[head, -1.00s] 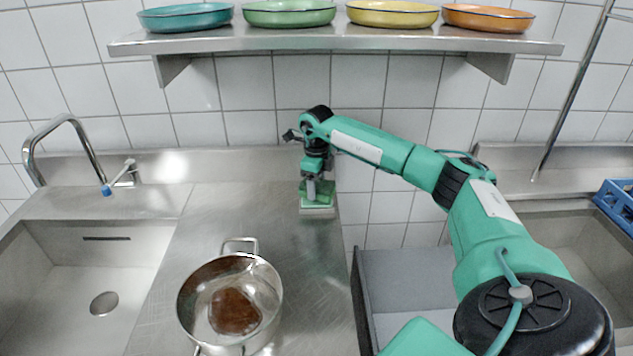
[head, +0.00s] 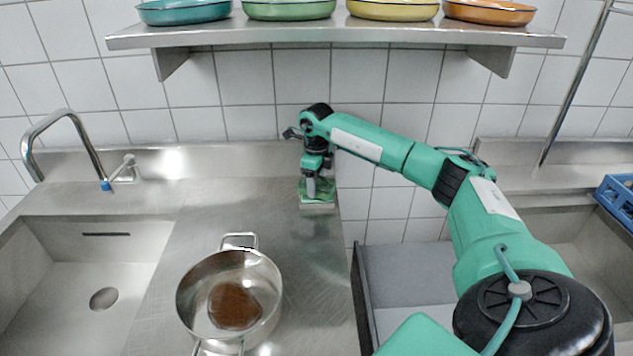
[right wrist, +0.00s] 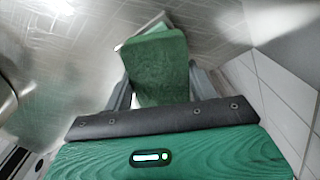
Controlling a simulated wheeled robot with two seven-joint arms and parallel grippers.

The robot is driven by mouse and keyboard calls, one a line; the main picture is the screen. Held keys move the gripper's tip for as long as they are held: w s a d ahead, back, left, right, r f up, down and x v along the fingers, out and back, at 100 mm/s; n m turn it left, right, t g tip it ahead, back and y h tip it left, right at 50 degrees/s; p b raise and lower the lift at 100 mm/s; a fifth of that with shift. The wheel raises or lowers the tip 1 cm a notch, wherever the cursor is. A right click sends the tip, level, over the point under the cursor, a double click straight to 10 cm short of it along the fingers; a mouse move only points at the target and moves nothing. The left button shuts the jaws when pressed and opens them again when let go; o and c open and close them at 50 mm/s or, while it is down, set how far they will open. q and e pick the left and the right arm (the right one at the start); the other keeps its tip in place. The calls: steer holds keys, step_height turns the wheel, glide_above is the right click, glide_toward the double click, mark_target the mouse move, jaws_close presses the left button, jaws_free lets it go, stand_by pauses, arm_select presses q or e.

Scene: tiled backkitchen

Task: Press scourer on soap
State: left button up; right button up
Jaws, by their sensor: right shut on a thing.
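A green scourer (head: 325,187) is at the back of the steel counter, close to the wall. A pale block that looks like the soap (head: 317,206) lies beneath it, with only its edge showing. My right gripper (head: 312,188) points down and is shut on the scourer, which seems to rest on the block. In the right wrist view the scourer (right wrist: 160,65) sits between the fingers, and a pale edge shows past its upper left side. Whether scourer and soap are pressed tightly together cannot be told. My left gripper is in neither view.
A steel pot (head: 261,309) with a brown patch inside stands on the counter in front. A sink with a tap (head: 68,118) is at left. A shelf (head: 335,33) with several coloured dishes hangs above. A blue crate (head: 618,200) is at far right. Counter between pot and scourer is clear.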

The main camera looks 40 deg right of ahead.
mark_target(317, 182)
steer(key=shift+f, duration=0.35)
steer(key=shift+f, duration=0.1)
stand_by(0.5)
steer(key=shift+f, duration=0.1)
stand_by(0.6)
steer(key=shift+r+p, duration=0.55)
steer(key=shift+r, duration=0.35)
steer(key=shift+r+p, duration=1.75)
steer(key=shift+r, duration=0.95)
steer(key=shift+f, duration=0.15)
